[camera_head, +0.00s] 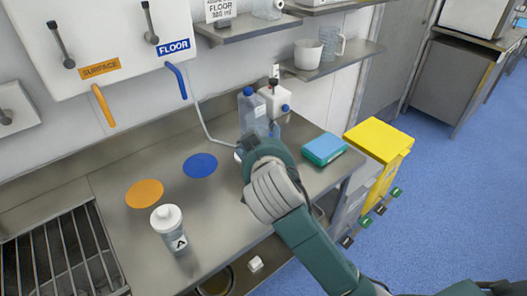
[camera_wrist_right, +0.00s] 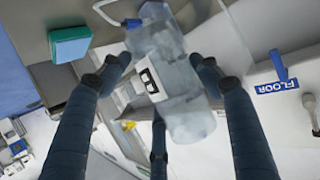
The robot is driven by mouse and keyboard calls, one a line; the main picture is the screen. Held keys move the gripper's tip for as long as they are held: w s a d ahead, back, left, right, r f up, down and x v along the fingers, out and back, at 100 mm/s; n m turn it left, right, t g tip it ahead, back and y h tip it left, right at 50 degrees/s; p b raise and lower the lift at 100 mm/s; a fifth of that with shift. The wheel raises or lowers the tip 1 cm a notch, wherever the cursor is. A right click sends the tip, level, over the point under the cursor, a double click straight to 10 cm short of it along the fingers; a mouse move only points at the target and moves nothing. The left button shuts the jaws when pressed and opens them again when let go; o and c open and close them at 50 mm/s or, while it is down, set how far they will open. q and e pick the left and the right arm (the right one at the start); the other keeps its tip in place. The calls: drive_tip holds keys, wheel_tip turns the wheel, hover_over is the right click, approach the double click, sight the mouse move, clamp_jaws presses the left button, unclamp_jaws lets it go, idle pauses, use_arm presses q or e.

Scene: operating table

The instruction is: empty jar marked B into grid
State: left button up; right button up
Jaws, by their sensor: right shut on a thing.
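My right gripper (camera_wrist_right: 163,78) has its dark fingers around a clear, translucent jar (camera_wrist_right: 185,118) in the right wrist view. The jar's white label (camera_wrist_right: 148,80) carries a black mark that I cannot read surely. In the head view my right arm covers most of the gripper and the jar, over the back right of the steel counter. The grid (camera_head: 60,252) is a set of metal bars over a basin at the lower left. It is bare and well to the left of my right gripper. My left gripper is not in view.
Jar A (camera_head: 170,229), with a white lid, stands on the counter near an orange disc (camera_head: 144,193) and a blue disc (camera_head: 200,165). A blue-capped bottle (camera_head: 251,113) stands by the wall. A teal box (camera_head: 324,149) lies right of my arm. Orange and blue hoses hang above.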

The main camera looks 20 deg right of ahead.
sight(263, 130)
drive_tip(key=shift+r, duration=2.25)
drive_tip(key=shift+f, duration=0.1)
